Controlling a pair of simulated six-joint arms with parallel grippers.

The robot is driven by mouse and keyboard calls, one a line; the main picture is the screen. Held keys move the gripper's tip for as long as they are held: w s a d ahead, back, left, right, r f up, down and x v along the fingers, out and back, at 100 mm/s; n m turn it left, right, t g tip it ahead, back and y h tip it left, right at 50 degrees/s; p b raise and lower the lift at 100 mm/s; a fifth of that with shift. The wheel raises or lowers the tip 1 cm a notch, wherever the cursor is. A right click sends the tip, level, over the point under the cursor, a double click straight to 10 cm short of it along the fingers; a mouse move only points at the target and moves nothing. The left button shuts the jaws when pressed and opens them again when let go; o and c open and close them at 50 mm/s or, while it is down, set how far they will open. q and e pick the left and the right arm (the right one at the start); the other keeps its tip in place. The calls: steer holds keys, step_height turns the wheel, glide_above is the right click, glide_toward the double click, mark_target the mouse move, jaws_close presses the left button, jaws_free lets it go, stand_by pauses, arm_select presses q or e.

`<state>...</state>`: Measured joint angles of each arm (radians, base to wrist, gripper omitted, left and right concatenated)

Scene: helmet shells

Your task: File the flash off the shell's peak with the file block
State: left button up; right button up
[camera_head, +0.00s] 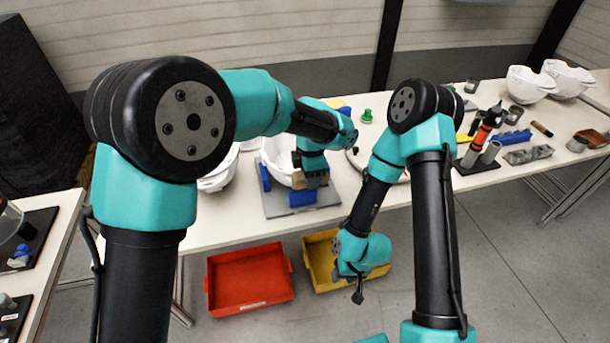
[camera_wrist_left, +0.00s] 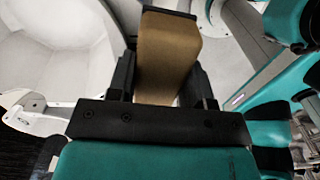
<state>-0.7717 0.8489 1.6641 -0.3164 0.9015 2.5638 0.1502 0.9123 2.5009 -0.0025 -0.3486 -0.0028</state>
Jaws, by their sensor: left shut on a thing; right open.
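A white helmet shell (camera_head: 274,158) sits in a grey fixture plate with blue blocks (camera_head: 290,208) near the table's front edge. My left gripper (camera_head: 310,180) is at the shell's right front side, shut on the tan file block (camera_head: 298,178). In the left wrist view the file block (camera_wrist_left: 168,55) stands between the two black fingers, with the white shell (camera_wrist_left: 60,65) close on the left. I cannot tell whether the block touches the shell's peak. My right gripper (camera_head: 357,292) hangs open and empty in front of the table, over the yellow bin's area.
A red bin (camera_head: 248,280) and a yellow bin (camera_head: 322,262) are below the table front. White shells (camera_head: 530,84) stand at the far right. An orange-black tool in a stand (camera_head: 482,138) and grey blocks (camera_head: 528,155) are on the right. A green object (camera_head: 367,115) stands behind.

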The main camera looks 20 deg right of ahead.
arm_select(q)
steer(key=shift+d, duration=0.55)
steer(key=shift+a, duration=0.15)
steer(key=shift+a+f, duration=0.1)
steer(key=shift+a, duration=1.75)
steer(key=shift+d, duration=0.15)
steer(key=shift+d, duration=0.85)
steer(key=shift+r, duration=4)
